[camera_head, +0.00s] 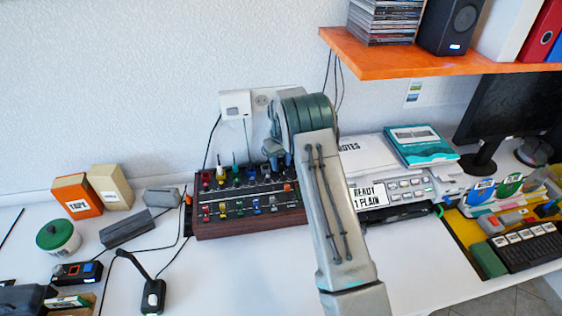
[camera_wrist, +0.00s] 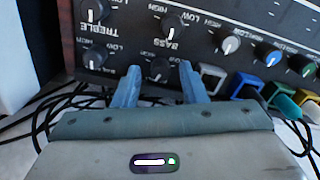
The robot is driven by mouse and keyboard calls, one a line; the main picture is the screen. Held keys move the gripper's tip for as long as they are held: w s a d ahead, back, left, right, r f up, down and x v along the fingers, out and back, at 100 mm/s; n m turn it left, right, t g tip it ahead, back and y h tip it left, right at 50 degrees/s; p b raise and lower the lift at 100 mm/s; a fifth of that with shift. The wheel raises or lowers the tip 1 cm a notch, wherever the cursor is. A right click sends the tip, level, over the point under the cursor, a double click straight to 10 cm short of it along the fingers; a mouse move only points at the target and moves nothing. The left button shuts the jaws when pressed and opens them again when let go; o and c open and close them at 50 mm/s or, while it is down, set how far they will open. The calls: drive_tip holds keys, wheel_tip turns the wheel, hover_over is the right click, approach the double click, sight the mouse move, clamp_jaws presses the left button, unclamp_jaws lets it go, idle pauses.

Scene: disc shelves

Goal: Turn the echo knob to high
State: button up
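The mixer (camera_head: 215,232) is a dark panel in a wooden case on the desk, with rows of coloured knobs and sliders. My gripper (camera_head: 275,155) is over its back right part, partly hidden by my arm. In the wrist view, my two blue fingers (camera_wrist: 160,74) are apart, with a dark knob (camera_wrist: 160,68) showing between and beyond their tips. I cannot tell whether they touch it. A treble knob (camera_wrist: 95,12) and a bass knob (camera_wrist: 172,25) are beyond. I cannot read a label saying echo; a finger partly covers the lettering near the dark knob.
Coloured plugs (camera_wrist: 248,85) with cables stand along the mixer edge, right of my fingers. A white printer (camera_head: 405,170) is right of the mixer and a desk microphone (camera_head: 152,295) is front left. An orange shelf (camera_head: 400,62) hangs at upper right. Desk in front of the mixer is clear.

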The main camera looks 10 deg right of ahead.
clamp_jaws()
drive_tip(key=shift+m+b, duration=0.3)
drive_tip(key=shift+m, duration=0.2)
drive_tip(key=m+b, duration=0.1)
drive_tip(key=m, duration=0.2)
drive_tip(key=shift+m+b, duration=0.35)
drive_tip(key=shift+m, duration=0.05)
drive_tip(key=shift+m+b, duration=0.5)
drive_tip(key=shift+m, duration=1.8)
drive_tip(key=shift+d+r, duration=0.1)
drive_tip(key=shift+o, duration=0.9)
unclamp_jaws()
